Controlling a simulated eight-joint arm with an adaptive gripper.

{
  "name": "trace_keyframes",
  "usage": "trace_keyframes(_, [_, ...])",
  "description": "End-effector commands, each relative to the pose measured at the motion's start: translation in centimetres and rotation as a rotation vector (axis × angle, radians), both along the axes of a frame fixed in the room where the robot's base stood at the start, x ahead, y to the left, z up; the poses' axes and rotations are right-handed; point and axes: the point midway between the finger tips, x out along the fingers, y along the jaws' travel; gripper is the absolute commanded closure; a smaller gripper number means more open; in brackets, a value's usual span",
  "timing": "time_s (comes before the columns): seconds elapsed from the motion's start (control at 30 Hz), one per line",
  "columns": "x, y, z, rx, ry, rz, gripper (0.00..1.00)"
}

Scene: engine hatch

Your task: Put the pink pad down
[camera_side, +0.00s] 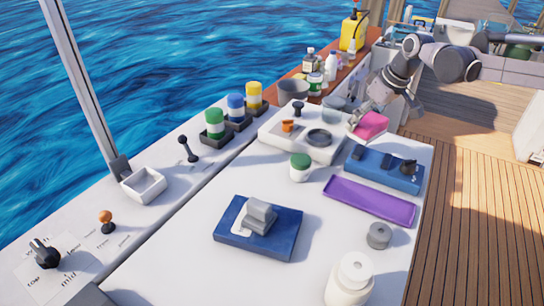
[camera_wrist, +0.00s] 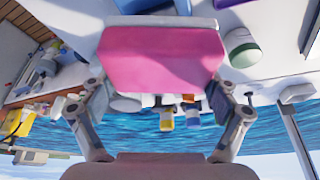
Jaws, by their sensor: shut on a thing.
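The pink pad (camera_side: 371,124) is a pink block with a pale layer, at the far right of the white table in the side view. My gripper (camera_side: 366,110) is shut on it and holds it near the table's far right edge. In the wrist view the pink pad (camera_wrist: 162,58) fills the upper middle, between the two fingers of my gripper (camera_wrist: 160,92). I cannot tell its exact height above the table.
A blue tray (camera_side: 385,171) with black parts and a purple tray (camera_side: 369,201) lie nearby. A white tray (camera_side: 300,143) with a dark ring, a green-lidded jar (camera_side: 300,168) and a grey block on a blue plate (camera_side: 230,235) stand left. White table shows between them.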

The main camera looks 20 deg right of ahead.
Motion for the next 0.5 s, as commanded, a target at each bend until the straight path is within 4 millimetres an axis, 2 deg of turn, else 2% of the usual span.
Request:
trace_keyframes(0.03, [0.0, -2.8, 0.0, 0.000, 0.000, -0.040, 0.45])
trace_keyframes(0.2, [-0.8, -10.7, 0.0, 0.001, -0.001, -0.148, 0.45])
trace_keyframes(0.4, [-3.0, -19.5, 0.0, 0.000, -0.001, -0.275, 0.45])
trace_keyframes(0.5, [-4.3, -23.1, 0.0, 0.001, -0.002, -0.329, 0.45])
